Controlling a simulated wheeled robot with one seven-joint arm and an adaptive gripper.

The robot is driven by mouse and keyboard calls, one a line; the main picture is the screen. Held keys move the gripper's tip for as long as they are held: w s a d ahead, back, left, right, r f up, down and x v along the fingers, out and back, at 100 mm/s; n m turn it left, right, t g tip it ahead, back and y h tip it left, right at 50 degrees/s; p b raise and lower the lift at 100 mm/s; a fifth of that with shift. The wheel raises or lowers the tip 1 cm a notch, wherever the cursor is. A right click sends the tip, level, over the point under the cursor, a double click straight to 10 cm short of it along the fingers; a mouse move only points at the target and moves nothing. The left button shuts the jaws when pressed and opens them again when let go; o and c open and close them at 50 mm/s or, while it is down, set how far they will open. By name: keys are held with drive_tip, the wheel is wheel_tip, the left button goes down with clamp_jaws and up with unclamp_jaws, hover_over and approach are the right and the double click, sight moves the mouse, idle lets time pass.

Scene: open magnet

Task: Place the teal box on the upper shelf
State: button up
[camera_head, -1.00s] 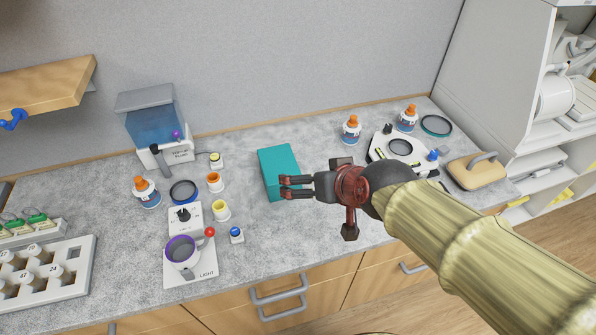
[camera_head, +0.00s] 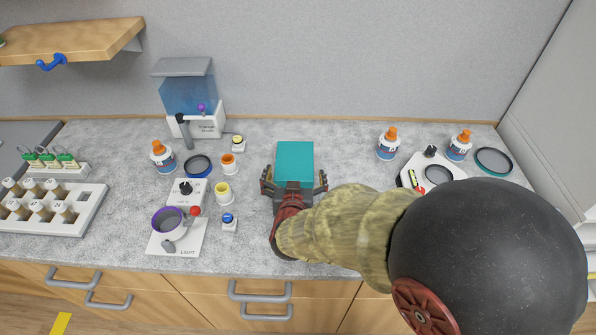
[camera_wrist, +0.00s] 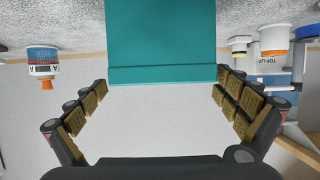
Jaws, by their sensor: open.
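The teal box (camera_head: 295,160) stands on the grey counter near its middle. My gripper (camera_head: 294,184) is open at the box's front end, with one finger on the left and one on the right. In the wrist view the teal box (camera_wrist: 160,38) lies ahead, between the lines of the open fingers of my gripper (camera_wrist: 163,88). A gap shows between each finger and the box there. A wooden shelf (camera_head: 75,42) is on the wall at the upper left, with a blue hook under its front edge.
A water dispenser (camera_head: 190,100) stands left of the box. Small cups, a blue ring (camera_head: 197,166) and a light stand with a mug (camera_head: 172,225) are on the left. Orange-capped bottles (camera_head: 388,145) and a white device (camera_head: 432,172) are on the right. A vial rack (camera_head: 50,212) is far left.

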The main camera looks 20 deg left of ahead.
sight(294, 167)
drive_tip(key=b+x, duration=0.2)
drive_tip(key=x, duration=0.4)
drive_tip(key=shift+a+r, duration=0.1)
drive_tip(key=shift+a, duration=0.05)
drive_tip(key=shift+r, duration=0.1)
drive_tip(key=shift+c, duration=1.3)
drive_tip(key=c, duration=1.2)
